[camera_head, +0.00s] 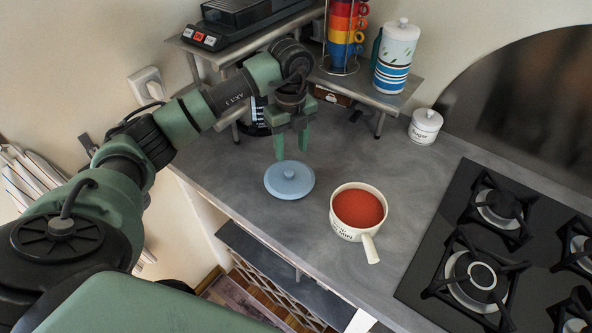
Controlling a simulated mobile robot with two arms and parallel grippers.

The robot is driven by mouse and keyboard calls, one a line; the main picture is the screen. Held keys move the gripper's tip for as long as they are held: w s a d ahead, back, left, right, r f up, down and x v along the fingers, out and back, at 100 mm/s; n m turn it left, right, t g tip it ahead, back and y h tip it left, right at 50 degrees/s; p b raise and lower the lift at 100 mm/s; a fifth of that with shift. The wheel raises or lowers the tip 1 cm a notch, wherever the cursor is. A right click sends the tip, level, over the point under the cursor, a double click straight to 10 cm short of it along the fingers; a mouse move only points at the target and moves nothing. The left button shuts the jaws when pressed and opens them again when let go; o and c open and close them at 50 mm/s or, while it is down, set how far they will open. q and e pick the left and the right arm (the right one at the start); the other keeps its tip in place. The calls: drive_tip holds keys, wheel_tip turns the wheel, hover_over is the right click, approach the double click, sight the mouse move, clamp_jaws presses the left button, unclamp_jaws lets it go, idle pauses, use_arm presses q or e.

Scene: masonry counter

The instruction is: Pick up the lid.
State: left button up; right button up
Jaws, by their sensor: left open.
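A round light-blue lid (281,187) with a small knob on top lies flat on the grey counter, left of a cream saucepan (344,232) that holds red contents. My left gripper (292,152) points down above the counter, over the lid's far edge in the picture. Its two green fingers are apart and nothing shows between them. The height of the fingertips above the lid is hard to judge. My right gripper does not show.
A black gas stove (418,272) is on the right. A metal shelf (396,96) stands behind, with a coffee machine, a rack of coloured cups (345,38) and a striped canister (394,60). A white sugar jar (425,127) sits on the counter. The counter between jar and lid is clear.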

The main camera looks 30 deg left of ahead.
sight(289, 171)
use_arm(q)
drive_tip(key=f+p, duration=0.1)
drive_tip(key=s+f, duration=0.1)
drive_tip(key=shift+s+f+p, duration=0.25)
drive_tip(key=shift+f+p, duration=0.05)
drive_tip(key=shift+p, duration=0.05)
wheel_tip(289, 171, down, 3)
drive_tip(key=shift+d+r+p, duration=0.1)
drive_tip(key=shift+r+p, duration=0.05)
drive_tip(key=shift+p, duration=0.35)
drive_tip(key=shift+w+f, duration=0.1)
drive_tip(key=shift+f, duration=0.55)
drive_tip(key=c, duration=0.9)
clamp_jaws()
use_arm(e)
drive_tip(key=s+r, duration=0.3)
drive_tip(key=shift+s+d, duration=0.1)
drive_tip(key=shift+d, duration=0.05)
